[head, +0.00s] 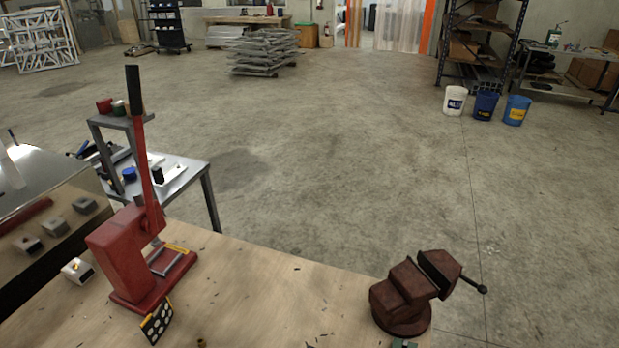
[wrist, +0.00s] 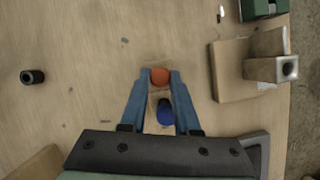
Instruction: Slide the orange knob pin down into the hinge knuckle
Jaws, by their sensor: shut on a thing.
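In the wrist view, the orange knob (wrist: 160,76) sits between the blue fingertips of my gripper (wrist: 160,78), which are shut on it. The knob hides the pin below it. A blue rounded piece (wrist: 165,112) shows between the fingers, nearer the palm; I cannot tell whether it touches them. At the right, a grey metal block (wrist: 265,69) with a round end (wrist: 290,69) lies by a wooden block. I cannot tell whether it is the hinge knuckle. Neither the gripper nor the orange knob shows in the head view.
A red lever press (head: 130,255) stands at the bench's left and a rusty vise (head: 405,295) at its right. In the wrist view, a black cylinder (wrist: 32,77) stands left, a wooden block (wrist: 230,75) right and a green piece (wrist: 262,8) top right. The bench middle is mostly clear.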

